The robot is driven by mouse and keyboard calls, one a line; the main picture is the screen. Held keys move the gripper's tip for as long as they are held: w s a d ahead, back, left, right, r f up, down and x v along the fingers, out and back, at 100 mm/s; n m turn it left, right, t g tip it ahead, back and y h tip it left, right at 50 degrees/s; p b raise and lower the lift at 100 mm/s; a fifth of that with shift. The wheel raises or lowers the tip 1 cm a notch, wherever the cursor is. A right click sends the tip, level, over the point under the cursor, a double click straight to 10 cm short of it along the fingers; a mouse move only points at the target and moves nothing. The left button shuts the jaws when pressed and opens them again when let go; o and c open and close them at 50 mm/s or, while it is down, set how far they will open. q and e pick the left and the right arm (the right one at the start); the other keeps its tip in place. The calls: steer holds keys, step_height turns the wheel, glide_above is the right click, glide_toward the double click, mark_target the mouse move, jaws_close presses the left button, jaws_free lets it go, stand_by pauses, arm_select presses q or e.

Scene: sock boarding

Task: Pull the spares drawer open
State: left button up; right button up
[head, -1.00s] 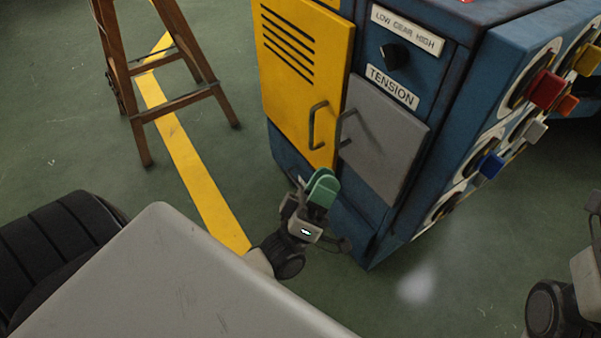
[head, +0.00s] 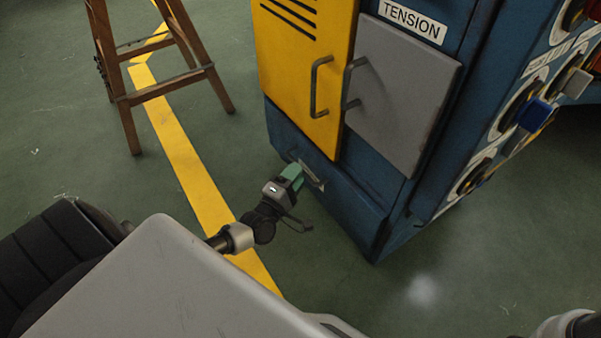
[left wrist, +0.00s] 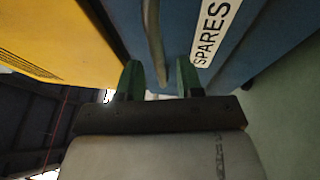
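The spares drawer (head: 350,207) is the low blue front at the foot of the machine, under the yellow door; it looks shut. Its metal bar handle (head: 315,177) is partly hidden behind my left gripper (head: 297,173). In the left wrist view the handle (left wrist: 154,45) runs lengthwise between the green fingers of my left gripper (left wrist: 158,78), which stand apart on either side of it. I see no clear contact. The white SPARES label (left wrist: 213,33) is on the blue front, just right of the fingers. My right gripper is out of view.
A yellow door (head: 305,60) and a grey door (head: 400,90), both with handles, are above the drawer. Coloured knobs (head: 535,113) stick out at the right side. A wooden stepladder (head: 160,90) stands at the left. The green floor before the drawer is clear.

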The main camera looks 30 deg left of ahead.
arm_select(q)
steer(key=shift+w+r+b, duration=0.15)
steer(key=shift+w+b, duration=0.05)
steer(key=shift+w, duration=0.5)
steer(key=shift+w+r+b, duration=0.1)
steer(key=shift+w+b, duration=0.05)
steer(key=shift+w, duration=0.5)
jaws_close()
